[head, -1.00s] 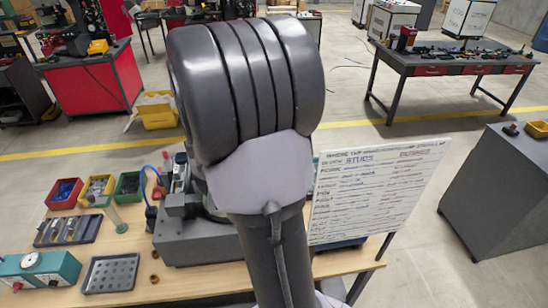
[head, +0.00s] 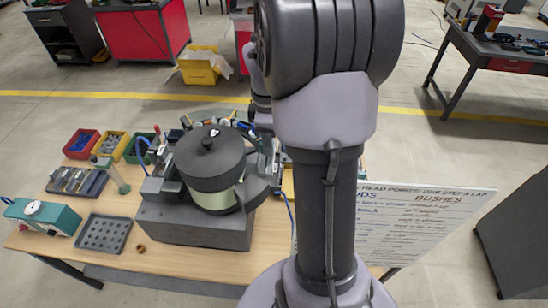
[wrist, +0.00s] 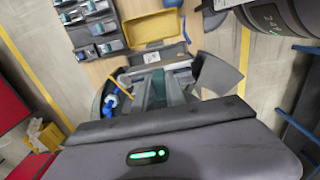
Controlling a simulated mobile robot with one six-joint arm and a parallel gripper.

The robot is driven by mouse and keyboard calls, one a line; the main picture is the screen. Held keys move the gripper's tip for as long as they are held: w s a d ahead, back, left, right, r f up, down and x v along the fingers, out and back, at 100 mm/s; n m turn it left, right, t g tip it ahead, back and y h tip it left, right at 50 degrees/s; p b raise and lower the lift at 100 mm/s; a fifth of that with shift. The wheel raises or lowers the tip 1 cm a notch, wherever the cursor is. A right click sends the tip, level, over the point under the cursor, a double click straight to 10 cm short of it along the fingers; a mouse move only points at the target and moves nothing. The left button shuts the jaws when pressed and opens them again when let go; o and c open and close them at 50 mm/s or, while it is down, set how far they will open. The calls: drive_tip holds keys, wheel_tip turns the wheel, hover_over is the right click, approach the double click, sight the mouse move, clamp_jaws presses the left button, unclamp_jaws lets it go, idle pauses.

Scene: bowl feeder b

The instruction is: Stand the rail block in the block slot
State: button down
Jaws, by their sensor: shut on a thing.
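In the wrist view my gripper (wrist: 165,92) points away over the bench, beyond its wide dark housing with a green light. Its fingers are shut on a grey piece, taken to be the rail block, which is small and mostly hidden between them. In the head view my arm covers most of the gripper and what it holds. I cannot make out the block slot clearly in either view.
The bowl feeder (head: 210,160) stands on a grey base on the wooden bench (head: 110,262). Coloured bins (head: 80,143), a holed tray (head: 104,234) and a teal device (head: 42,216) lie left. A lettered board (head: 420,220) stands right. A yellow tray (wrist: 150,28) shows beyond the gripper.

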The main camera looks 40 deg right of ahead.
wheel_tip(320, 180, down, 5)
drive_tip(key=shift+d+r, duration=0.15)
drive_tip(key=shift+r, duration=0.05)
drive_tip(key=shift+b, duration=0.3)
drive_tip(key=shift+d+f, duration=0.1)
drive_tip(key=shift+f, duration=0.1)
drive_tip(key=c, duration=1.4)
unclamp_jaws()
drive_tip(key=shift+o, duration=0.2)
drive_tip(key=shift+r, duration=0.1)
